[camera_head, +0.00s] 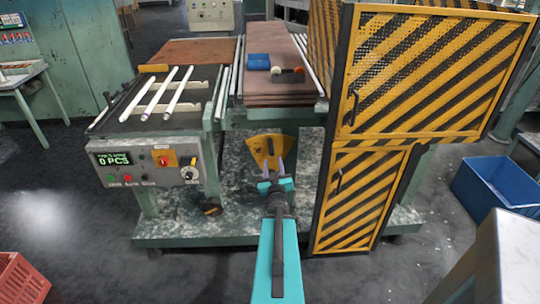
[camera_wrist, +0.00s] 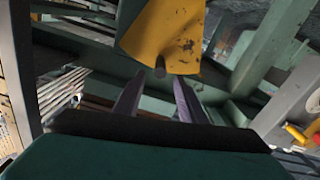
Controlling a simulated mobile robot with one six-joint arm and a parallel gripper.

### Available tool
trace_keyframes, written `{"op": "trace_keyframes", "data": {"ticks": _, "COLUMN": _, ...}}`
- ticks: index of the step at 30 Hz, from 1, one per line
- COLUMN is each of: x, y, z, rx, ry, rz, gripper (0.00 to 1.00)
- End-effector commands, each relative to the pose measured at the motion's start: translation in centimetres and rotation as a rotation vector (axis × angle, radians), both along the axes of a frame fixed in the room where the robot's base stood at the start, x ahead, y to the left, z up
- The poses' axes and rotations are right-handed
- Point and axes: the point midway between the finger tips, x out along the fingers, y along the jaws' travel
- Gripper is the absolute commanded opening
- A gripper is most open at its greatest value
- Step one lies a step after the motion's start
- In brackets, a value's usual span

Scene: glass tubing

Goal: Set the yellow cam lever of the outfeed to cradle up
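A yellow fan-shaped plate (camera_head: 262,148) with dark marks hangs below the conveyor bed, left of the striped guard. It also shows in the wrist view (camera_wrist: 160,32), scuffed, with a dark round peg (camera_wrist: 160,72) at its lower edge. I cannot tell which part of it is the lever's handle or which setting it is in. My gripper (camera_head: 274,168) is in front of the plate's lower part. In the wrist view my gripper (camera_wrist: 158,88) has two purple-grey fingers apart, with nothing clearly held between them. The peg appears near the gap between the fingertips; contact cannot be told.
A control box (camera_head: 147,163) with a green display, an orange switch plate and a dial stands left. The yellow-black striped guard (camera_head: 355,195) is close on the right. White tubes (camera_head: 157,92) lie on the bed above. A blue bin (camera_head: 490,185) is far right.

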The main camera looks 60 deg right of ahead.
Motion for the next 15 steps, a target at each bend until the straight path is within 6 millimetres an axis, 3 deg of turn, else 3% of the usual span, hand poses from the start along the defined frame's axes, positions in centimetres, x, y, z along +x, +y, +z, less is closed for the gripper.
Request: {"op": "trace_keyframes", "data": {"ticks": 15, "x": 1.2, "y": -1.7, "z": -0.2, "rx": -0.002, "ry": 0.000, "rz": -0.001, "gripper": 0.37}}
